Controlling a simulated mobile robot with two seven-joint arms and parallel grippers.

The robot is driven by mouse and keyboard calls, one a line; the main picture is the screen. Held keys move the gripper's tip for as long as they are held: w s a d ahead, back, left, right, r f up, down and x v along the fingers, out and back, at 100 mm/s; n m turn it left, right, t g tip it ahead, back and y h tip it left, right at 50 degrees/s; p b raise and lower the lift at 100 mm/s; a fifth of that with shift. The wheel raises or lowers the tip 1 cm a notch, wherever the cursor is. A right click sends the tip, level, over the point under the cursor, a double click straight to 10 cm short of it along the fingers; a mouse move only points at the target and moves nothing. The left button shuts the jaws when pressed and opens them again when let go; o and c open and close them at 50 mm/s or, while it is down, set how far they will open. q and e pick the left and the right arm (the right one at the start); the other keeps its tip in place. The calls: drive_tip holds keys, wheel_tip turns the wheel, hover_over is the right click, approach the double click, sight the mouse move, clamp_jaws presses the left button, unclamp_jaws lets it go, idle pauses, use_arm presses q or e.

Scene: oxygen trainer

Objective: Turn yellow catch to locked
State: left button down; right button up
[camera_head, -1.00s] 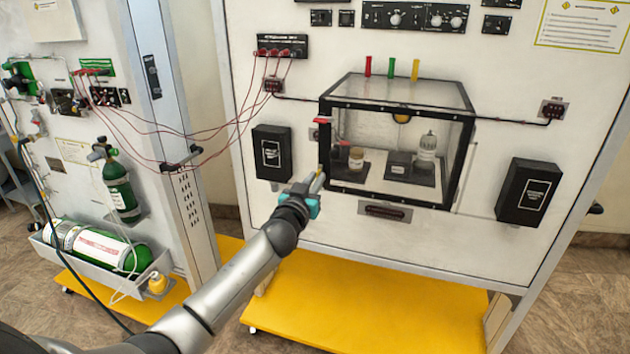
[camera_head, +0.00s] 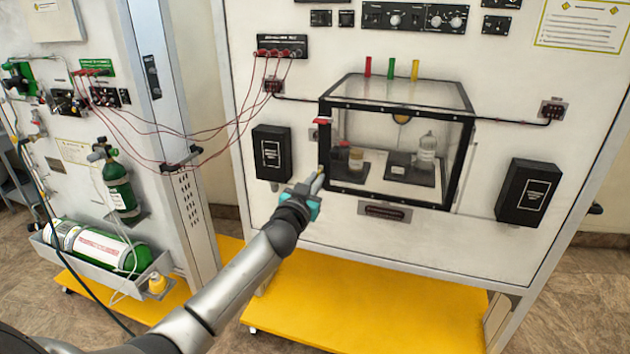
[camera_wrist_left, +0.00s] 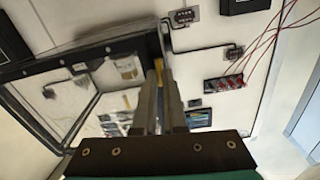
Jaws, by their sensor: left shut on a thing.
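The clear black-framed box (camera_head: 398,205) is mounted on the white panel. My left gripper (camera_head: 319,178) is at the lower left front edge of this box, with its fingers pointing up toward the frame. In the left wrist view my two grey fingers (camera_wrist_left: 160,92) are close together, with the yellow catch (camera_wrist_left: 158,68) showing between their tips beside the black frame. The left gripper is shut on this catch. Most of the catch is hidden by the fingers, so its exact angle cannot be told. My right gripper is not in view.
A red-topped part (camera_head: 322,121) sits at the box's upper left edge. A black holder (camera_head: 272,153) is left of the box and another (camera_head: 528,192) is right. Red cables (camera_head: 215,135) hang between the panels. A bottle (camera_head: 427,150) stands inside the box.

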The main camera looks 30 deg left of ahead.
use_arm(q)
drive_tip(key=shift+w+d+f+m+p, duration=0.1)
drive_tip(key=shift+f+m+p, duration=0.05)
drive_tip(key=shift+m, duration=2.6)
drive_tip(key=shift+s+d+f+m+p, duration=0.1)
drive_tip(key=shift+m+p, duration=0.1)
drive_tip(key=shift+m, duration=2.6)
drive_tip(key=shift+w+d+f+m+p, duration=0.1)
drive_tip(key=shift+f+m+p, duration=0.05)
drive_tip(key=shift+m, duration=2.6)
drive_tip(key=c, duration=1)
unclamp_jaws()
drive_tip(key=v, duration=1.5)
drive_tip(key=shift+d, duration=0.15)
